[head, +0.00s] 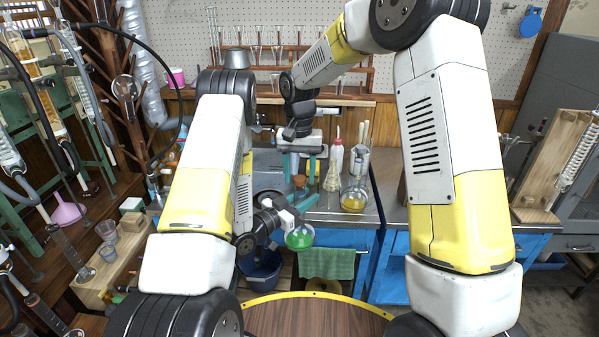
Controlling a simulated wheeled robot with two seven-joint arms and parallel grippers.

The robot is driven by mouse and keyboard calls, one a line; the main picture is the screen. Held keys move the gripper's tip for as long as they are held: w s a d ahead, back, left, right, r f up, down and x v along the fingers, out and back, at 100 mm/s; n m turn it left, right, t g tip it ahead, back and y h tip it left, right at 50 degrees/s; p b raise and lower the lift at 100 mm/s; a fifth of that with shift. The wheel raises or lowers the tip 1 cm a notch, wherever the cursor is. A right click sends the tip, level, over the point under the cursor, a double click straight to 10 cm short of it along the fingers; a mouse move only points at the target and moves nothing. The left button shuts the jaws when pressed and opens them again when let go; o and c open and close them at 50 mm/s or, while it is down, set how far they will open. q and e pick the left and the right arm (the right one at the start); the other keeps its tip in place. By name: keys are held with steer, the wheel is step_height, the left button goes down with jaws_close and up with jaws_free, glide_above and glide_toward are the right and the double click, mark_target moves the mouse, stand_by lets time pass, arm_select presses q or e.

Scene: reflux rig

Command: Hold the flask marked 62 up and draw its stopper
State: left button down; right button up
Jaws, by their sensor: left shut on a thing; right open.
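A round flask with green liquid (299,239) hangs in front of the bench, held by my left gripper (301,203). The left gripper's teal fingers are shut on its neck. No number is readable on the flask at this size. A brown stopper (299,181) shows at the top of the neck. My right gripper (300,173) points down from above. Its two teal fingers are apart, one to each side in the picture and just above the stopper. I cannot tell whether either finger touches the stopper.
Another round flask with amber liquid (353,199) stands on the bench, beside a beaker (359,158) and a white bottle (336,157). A green towel (327,263) hangs at the bench front. A blue bucket (260,272) is below. Glassware racks crowd the left.

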mark_target(300, 178)
steer(key=shift+c, duration=0.4)
jaws_close()
steer(key=shift+r, duration=0.1)
steer(key=shift+r, duration=1.9)
arm_select(q)
steer(key=w+a, duration=0.4)
steer(key=a, duration=0.8)
